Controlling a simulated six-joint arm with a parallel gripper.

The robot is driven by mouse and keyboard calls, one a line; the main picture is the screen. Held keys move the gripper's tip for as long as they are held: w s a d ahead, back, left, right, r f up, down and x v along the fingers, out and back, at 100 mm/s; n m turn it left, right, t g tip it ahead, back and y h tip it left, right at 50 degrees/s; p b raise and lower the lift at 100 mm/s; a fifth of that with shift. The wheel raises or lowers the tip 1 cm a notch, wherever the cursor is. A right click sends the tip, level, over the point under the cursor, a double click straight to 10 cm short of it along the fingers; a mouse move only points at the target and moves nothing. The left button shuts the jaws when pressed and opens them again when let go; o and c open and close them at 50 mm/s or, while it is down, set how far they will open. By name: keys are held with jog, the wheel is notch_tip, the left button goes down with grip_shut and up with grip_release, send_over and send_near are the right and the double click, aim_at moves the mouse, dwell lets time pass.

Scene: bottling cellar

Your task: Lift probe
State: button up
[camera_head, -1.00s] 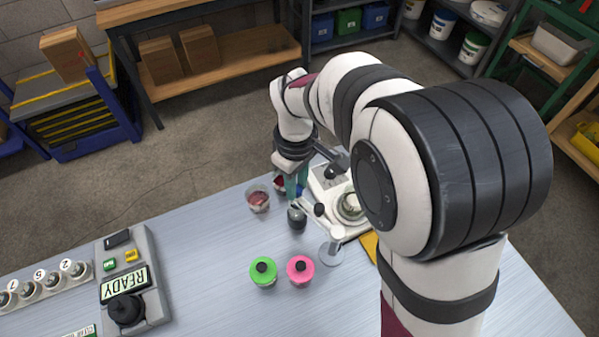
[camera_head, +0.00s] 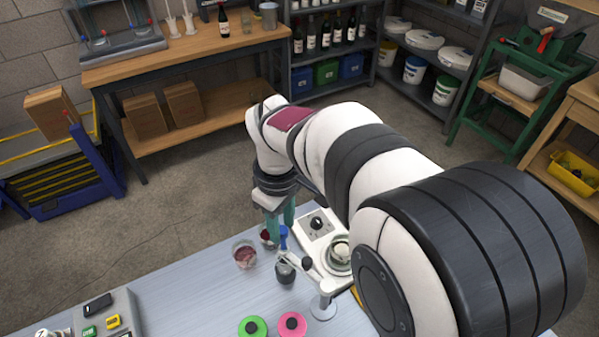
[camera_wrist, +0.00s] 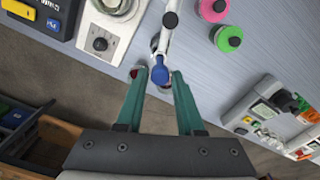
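The probe appears to be the blue-topped piece (camera_wrist: 159,73) on a white arm in the wrist view; the blue top also shows in the head view (camera_head: 283,237). The white arm (camera_head: 318,277) rises from a stand with a clear round base (camera_head: 322,308). My gripper (camera_wrist: 160,76) has two teal fingers spread apart, with the blue top between their tips. I see a narrow gap on each side of it. In the head view, my fingers (camera_head: 280,223) point down by the blue top. The lower part of the probe is hidden.
A glass with reddish contents (camera_head: 245,254) stands close to my fingers. A white instrument with a round dish (camera_head: 313,226) stands on the other side. Green-capped (camera_head: 253,327) and pink-capped (camera_head: 292,324) containers are nearer the front. A grey control box (camera_head: 108,318) is at left.

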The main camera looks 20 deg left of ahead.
jog(key=shift+o, duration=1.3)
notch_tip(320, 180, up, 16)
notch_tip(320, 180, down, 16)
jog(key=shift+f, duration=0.15)
